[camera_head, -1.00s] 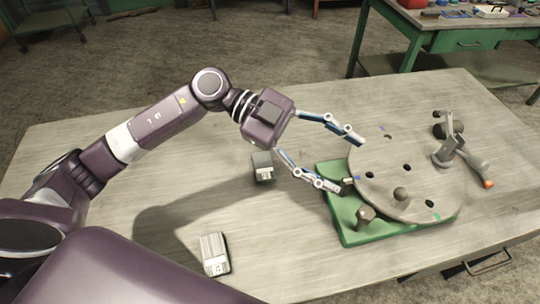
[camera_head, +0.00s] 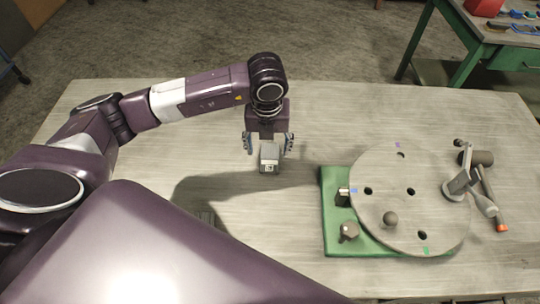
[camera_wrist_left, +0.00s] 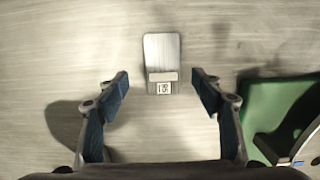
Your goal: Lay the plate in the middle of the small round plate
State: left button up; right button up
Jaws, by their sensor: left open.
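A small grey metal plate (camera_head: 269,157) with a printed label lies on the table, left of the round plate. It also shows in the left wrist view (camera_wrist_left: 162,50), just beyond my fingertips. My left gripper (camera_head: 268,146) points down above this plate, open and empty, with one finger on each side. Its fingers also show in the left wrist view (camera_wrist_left: 160,78), apart from the plate. The round plate (camera_head: 384,213) is a grey disc with several dark holes, set on a green base (camera_head: 332,225). My right gripper is not in view.
A clamp-like handle with an orange tip (camera_head: 482,200) sits at the disc's right edge. The back of the table is clear.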

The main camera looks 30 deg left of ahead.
aim_at(270, 157)
pick_arm(q)
jog(key=shift+w+f+p, duration=0.25)
jog(key=shift+f+p, duration=0.1)
jog(key=shift+f, duration=0.75)
jog(key=shift+w+f+p, duration=0.2)
jog(key=shift+f+p, duration=0.15)
jog(key=shift+f, duration=0.75)
jog(key=shift+w+r, duration=0.1)
grip_shut()
